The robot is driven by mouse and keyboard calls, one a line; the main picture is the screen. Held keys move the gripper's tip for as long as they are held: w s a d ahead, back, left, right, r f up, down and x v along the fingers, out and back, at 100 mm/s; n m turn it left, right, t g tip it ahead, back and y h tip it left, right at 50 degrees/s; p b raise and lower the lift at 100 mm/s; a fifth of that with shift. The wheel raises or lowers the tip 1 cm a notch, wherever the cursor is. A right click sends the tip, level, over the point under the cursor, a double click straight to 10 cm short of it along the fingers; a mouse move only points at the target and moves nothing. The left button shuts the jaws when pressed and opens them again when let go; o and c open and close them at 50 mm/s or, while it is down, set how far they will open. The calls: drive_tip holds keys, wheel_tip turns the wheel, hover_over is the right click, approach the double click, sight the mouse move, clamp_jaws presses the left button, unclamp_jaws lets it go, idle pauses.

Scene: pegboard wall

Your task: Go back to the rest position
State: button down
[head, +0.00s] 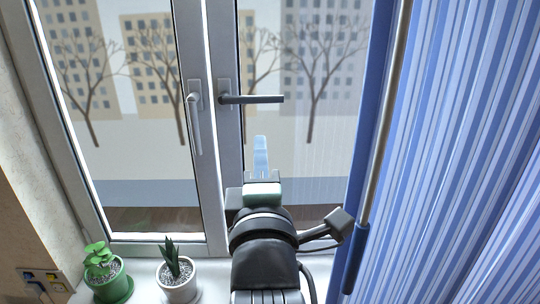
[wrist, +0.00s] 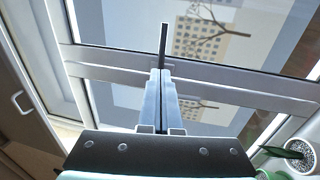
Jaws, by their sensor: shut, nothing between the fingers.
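My gripper (head: 261,140) points up and away in front of the window, with its two pale blue fingers together and nothing between them. In the wrist view the closed fingers (wrist: 161,75) are side by side. A dark handle (head: 255,99) on the right window sash lies horizontal, just above the fingertips in the head view. It also shows right beyond the tips in the wrist view (wrist: 164,42); I cannot tell whether they touch. A light grey handle (head: 194,125) on the left sash hangs down.
A green pot (head: 117,289) and a white pot (head: 178,291), both with plants, stand on the sill at lower left. A blue striped curtain (head: 460,150) fills the right, beside a metal rod (head: 383,115). A wall socket (head: 44,281) is at lower left.

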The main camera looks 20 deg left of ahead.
drive_tip(key=s+d+r+m+t+h, duration=0.3)
drive_tip(key=s+d+r+m, duration=0.3)
drive_tip(key=r+m, duration=0.5)
drive_tip(key=s+d+r+m+t+h, duration=0.3)
drive_tip(key=s+d+r+m+t, duration=0.2)
drive_tip(key=r+m, duration=0.5)
drive_tip(key=shift+s+d+r+m+h, duration=0.3)
drive_tip(key=shift+s+d+r+m, duration=0.15)
drive_tip(key=shift+s+d, duration=0.5)
